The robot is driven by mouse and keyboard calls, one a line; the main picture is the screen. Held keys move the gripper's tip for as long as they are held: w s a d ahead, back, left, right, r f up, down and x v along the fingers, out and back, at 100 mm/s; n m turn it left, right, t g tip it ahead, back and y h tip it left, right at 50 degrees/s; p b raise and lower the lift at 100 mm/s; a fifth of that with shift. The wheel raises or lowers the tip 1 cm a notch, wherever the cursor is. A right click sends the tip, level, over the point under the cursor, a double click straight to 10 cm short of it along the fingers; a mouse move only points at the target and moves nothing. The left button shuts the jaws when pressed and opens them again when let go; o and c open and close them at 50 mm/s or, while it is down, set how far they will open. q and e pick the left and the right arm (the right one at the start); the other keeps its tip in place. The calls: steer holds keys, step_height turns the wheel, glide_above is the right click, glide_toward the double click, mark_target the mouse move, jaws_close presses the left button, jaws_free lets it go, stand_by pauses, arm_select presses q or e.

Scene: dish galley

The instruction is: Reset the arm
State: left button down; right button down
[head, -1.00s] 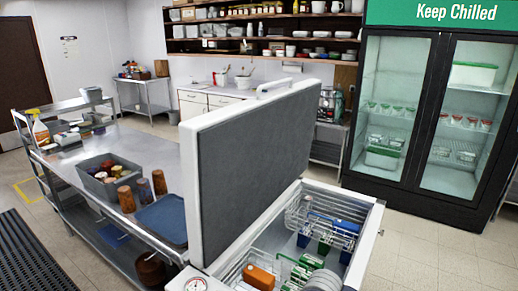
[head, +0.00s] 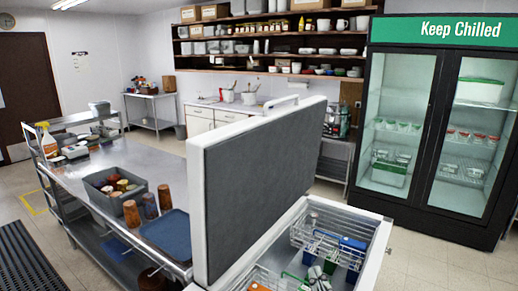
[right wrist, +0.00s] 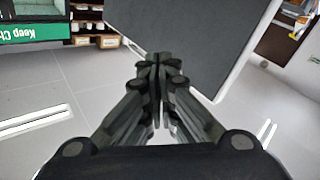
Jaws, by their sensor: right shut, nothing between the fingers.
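My right gripper (right wrist: 158,88) shows in the right wrist view, with its dark fingers together and nothing between them. It is in the air, with the grey lid lining of the chest freezer behind its fingertips. In the head view the freezer lid (head: 262,185) stands raised on the open chest (head: 376,262). I cannot make out either gripper in the head view. My left gripper is not in view.
The open chest holds wire baskets (head: 328,240) with packages. Left of the lid is a steel table (head: 165,170) with a grey bin (head: 92,186), brown cups and a blue tray (head: 168,232). A glass-door cooler (head: 433,130) stands at the right. Floor shows between chest and cooler.

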steer(key=s+d+f+m+g+h, duration=0.3)
steer(key=s+d+f+g+h, duration=0.15)
steer(key=d+f, duration=0.4)
steer(key=s+f+g+y, duration=0.1)
steer(key=s+f+g, duration=0.4)
steer(key=s+f, duration=0.4)
steer(key=s+f+g+y, duration=0.1)
steer(key=s+f+g, duration=0.5)
steer(key=s, duration=0.5)
step_height(320, 180, down, 31)
steer(key=s+g+b, duration=0.1)
steer(key=s+b, duration=0.1)
steer(key=b, duration=0.2)
steer(key=s+d+f+g+b, duration=0.1)
steer(key=s+d+f+b, duration=0.1)
steer(key=s+f, duration=1.5)
steer(key=shift+d+f+b, duration=0.25)
steer(key=shift+f+b, duration=0.3)
steer(key=shift+f, duration=0.35)
